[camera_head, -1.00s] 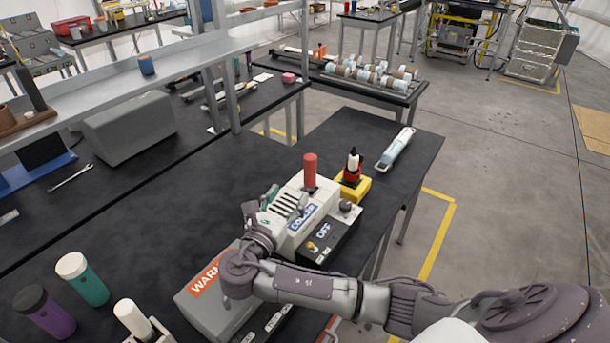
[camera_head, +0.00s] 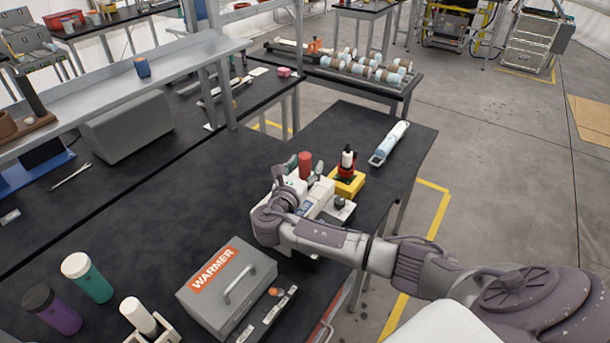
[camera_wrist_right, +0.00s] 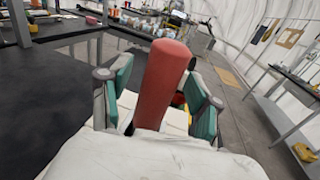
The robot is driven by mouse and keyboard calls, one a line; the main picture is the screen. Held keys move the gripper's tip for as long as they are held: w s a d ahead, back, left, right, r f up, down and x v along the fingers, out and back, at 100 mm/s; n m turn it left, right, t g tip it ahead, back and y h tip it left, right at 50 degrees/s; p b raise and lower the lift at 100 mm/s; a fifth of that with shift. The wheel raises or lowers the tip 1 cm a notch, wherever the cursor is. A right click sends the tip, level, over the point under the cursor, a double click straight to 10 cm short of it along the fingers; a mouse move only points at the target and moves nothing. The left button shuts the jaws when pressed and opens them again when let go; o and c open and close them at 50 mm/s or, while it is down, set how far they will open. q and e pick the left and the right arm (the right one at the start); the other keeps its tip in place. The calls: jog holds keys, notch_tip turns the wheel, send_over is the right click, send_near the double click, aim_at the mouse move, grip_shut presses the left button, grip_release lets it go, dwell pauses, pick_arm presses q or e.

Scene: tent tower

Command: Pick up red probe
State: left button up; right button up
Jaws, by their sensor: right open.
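The red probe (camera_head: 305,164) is a red cylinder with a rounded top. It stands upright in the white cooler unit (camera_head: 323,193), which my right arm partly hides in the head view. My right gripper (camera_head: 298,172) is at the probe, its fingers open. In the right wrist view the red probe (camera_wrist_right: 163,82) rises between the two green-padded fingers of the gripper (camera_wrist_right: 160,92), with a visible gap on each side. The probe's lower end is hidden. My left gripper is not in view.
A yellow block (camera_head: 347,184) holding a red and black item stands just right of the cooler. A blue-white tool (camera_head: 391,143) lies farther back. The grey warmer box (camera_head: 214,298) stands in front, with bottles (camera_head: 87,277) to its left. The tabletop left of the cooler is clear.

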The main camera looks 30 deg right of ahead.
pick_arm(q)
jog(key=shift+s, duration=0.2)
pick_arm(e)
jog(key=shift+a, duration=0.1)
jog(key=shift+c, duration=0.3)
jog(key=c, duration=0.3)
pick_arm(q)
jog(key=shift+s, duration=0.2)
pick_arm(e)
grip_shut()
